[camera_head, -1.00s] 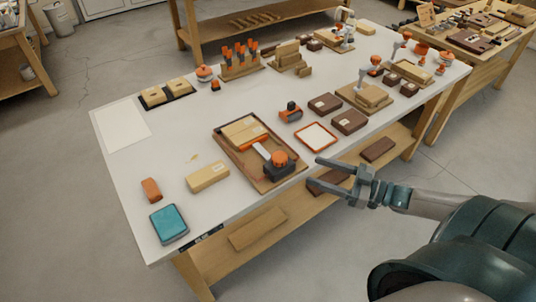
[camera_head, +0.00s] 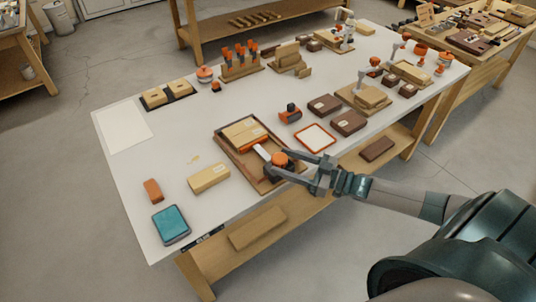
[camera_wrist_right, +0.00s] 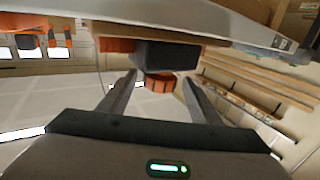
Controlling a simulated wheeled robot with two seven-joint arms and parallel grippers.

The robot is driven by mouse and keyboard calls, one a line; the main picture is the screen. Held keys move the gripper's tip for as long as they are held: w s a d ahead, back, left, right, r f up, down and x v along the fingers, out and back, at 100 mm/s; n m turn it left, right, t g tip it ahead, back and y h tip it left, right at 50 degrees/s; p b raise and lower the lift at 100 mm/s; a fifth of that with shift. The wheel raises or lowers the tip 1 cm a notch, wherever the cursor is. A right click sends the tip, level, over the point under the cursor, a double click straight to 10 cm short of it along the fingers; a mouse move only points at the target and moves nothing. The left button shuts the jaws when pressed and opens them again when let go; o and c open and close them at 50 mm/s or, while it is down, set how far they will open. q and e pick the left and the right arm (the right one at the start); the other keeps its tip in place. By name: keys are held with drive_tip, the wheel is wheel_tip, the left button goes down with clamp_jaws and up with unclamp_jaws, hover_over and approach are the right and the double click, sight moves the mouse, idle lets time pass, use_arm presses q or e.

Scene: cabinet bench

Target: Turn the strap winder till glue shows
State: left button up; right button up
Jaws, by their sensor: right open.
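The strap winder is a dark block (camera_head: 281,171) with an orange knob (camera_head: 279,158) on top, at the near right end of a brown wooden tray (camera_head: 240,157). A pale strap (camera_head: 262,152) runs from it toward an orange bar (camera_head: 252,143) across a tan block. I can read no word on the strap. My right gripper (camera_head: 282,164) is open at the winder, its fingers on either side of the knob. In the right wrist view the orange knob (camera_wrist_right: 160,86) lies between the open fingers (camera_wrist_right: 160,77), with gaps visible. My left gripper is out of view.
A tan block (camera_head: 209,178), an orange-brown block (camera_head: 152,190) and a teal pad (camera_head: 171,224) lie to the left on the white table. An orange-rimmed tray (camera_head: 315,138) and dark brown boxes (camera_head: 348,122) stand to the right. The table's front edge is close below my arm.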

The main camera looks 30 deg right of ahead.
sight(273, 157)
drive_tip(key=p+x, duration=0.1)
drive_tip(key=x, duration=0.3)
drive_tip(key=shift+w+a+r, duration=0.1)
drive_tip(key=shift+w+a, duration=0.15)
drive_tip(key=shift+w, duration=0.05)
drive_tip(key=shift+x, duration=0.75)
drive_tip(key=shift+c, duration=0.2)
drive_tip(key=c, duration=1)
